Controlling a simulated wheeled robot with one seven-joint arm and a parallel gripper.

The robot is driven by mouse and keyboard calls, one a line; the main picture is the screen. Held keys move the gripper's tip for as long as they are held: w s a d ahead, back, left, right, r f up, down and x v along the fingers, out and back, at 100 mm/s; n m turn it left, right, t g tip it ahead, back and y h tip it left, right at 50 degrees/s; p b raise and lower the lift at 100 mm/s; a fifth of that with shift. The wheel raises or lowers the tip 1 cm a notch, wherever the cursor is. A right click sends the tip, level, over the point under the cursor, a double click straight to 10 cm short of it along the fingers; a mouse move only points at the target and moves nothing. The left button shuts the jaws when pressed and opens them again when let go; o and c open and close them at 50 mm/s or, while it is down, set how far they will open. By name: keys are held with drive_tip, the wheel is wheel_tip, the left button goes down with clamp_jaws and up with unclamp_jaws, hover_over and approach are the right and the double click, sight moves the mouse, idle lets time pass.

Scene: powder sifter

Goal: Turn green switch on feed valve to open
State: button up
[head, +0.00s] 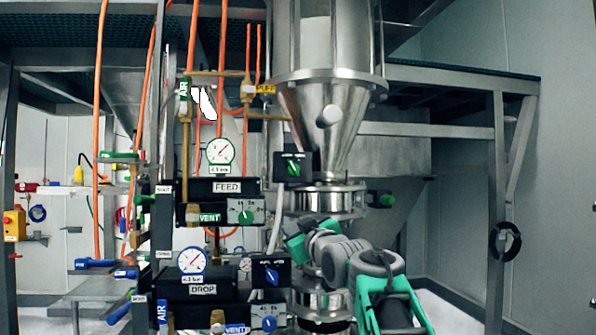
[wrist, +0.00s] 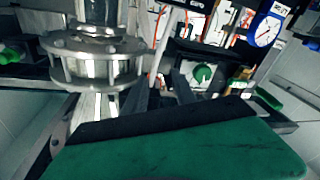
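The green switch (head: 246,217) is a round knob on a light grey plate, low on the right of the black FEED unit (head: 202,188). In the wrist view, which looks upside down, the green switch (wrist: 203,74) sits beyond the fingers, a little to their right. My gripper (wrist: 160,84) shows two dark fingers apart with nothing between them, and neither touches the switch. In the head view the teal end of my arm is right of and below the switch; the fingertips cannot be made out there.
A black box with another green knob (head: 293,168) is above right of the switch. A box with a blue knob (head: 271,276) is below it. The steel column flange (wrist: 95,55) stands close beside the fingers. Orange hoses and a green VENT handle (head: 209,218) are left of the switch.

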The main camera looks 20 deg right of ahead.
sight(296, 171)
drive_tip(key=d+r+n+t+p, duration=0.1)
drive_tip(key=d+r+n+t, duration=0.15)
drive_tip(key=r, duration=0.85)
drive_tip(key=shift+m+t, duration=0.25)
drive_tip(key=shift+m, duration=0.1)
drive_tip(key=p+x, duration=0.2)
drive_tip(key=x, duration=0.1)
drive_tip(key=p+x, duration=0.3)
drive_tip(key=x, duration=0.1)
drive_tip(key=shift+d+r, duration=0.1)
drive_tip(key=shift+d, duration=0.15)
drive_tip(key=shift+w, duration=0.25)
drive_tip(key=shift+c, duration=0.4)
clamp_jaws()
